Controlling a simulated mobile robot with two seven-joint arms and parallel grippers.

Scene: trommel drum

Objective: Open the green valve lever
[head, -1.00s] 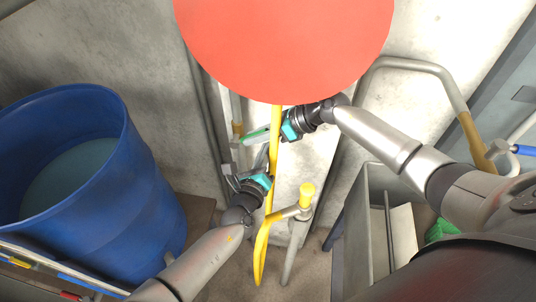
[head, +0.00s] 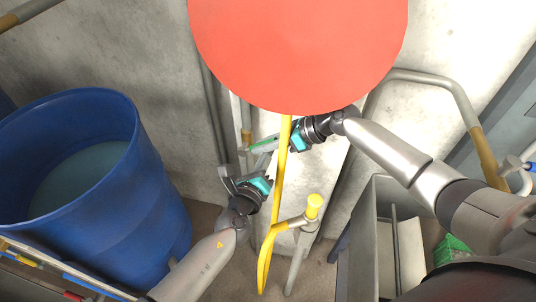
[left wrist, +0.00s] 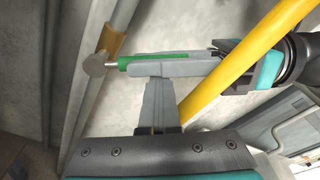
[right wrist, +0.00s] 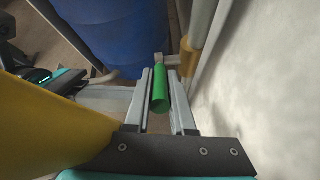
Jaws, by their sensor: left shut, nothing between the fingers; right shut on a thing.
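The green valve lever (head: 265,143) sticks out from a thin grey pipe with a brass-coloured fitting. My right gripper (head: 258,147) is shut on the lever; in the right wrist view the green handle (right wrist: 160,95) lies between its two fingers. In the left wrist view the lever's green end (left wrist: 138,61) shows beyond the right fingers, joined to a metal stem at the pipe. My left gripper (left wrist: 158,84) is shut and empty, its fingertips just below the right gripper's fingers; I cannot tell whether they touch.
A yellow rail (head: 282,180) passes in front of the wall, close to both grippers. A large red disc (head: 300,50) covers the upper middle of the head view. A blue barrel (head: 150,200) stands at left, a grey metal bin (head: 362,240) at right. Concrete wall lies behind.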

